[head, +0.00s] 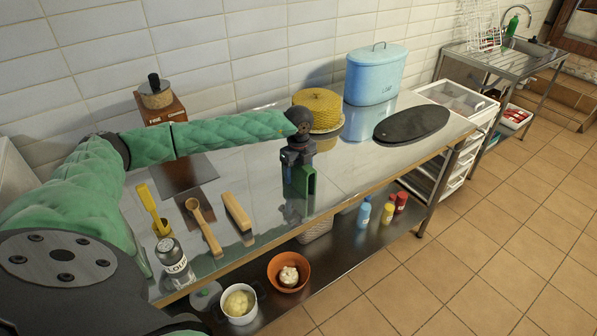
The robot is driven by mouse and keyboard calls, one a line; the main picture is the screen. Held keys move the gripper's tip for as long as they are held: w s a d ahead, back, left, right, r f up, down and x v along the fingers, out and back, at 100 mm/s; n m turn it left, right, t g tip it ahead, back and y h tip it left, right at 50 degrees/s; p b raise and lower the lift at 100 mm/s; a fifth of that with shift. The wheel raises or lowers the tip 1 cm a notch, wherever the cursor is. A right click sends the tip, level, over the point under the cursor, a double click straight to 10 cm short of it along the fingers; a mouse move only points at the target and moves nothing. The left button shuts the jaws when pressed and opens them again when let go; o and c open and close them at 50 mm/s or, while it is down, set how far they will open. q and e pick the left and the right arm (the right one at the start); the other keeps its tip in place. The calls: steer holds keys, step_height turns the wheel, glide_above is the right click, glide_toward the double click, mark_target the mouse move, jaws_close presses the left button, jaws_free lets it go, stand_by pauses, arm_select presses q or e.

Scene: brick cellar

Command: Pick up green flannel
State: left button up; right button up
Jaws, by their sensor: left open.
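My left gripper (299,198) hangs pointing down over the front part of the steel table (345,175), near its middle. It is open, and its lower part is green. I see no separate piece of cloth between its fingers. I cannot make out a green flannel anywhere on the table or the shelf below. My left arm, in green quilted padding, crosses the back left of the table and hides part of it. My right gripper is not in view.
A brush (238,212), wooden spoon (204,228) and labelled jar (174,258) are left of the gripper. Behind are a yellow round container (318,108), blue bin (376,75) and dark oval board (411,124). Bowls and bottles stand on the lower shelf (345,242).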

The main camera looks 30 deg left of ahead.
arm_select(q)
steer(key=c, duration=1.1)
steer(key=shift+o, duration=0.2)
steer(key=shift+r, duration=0.1)
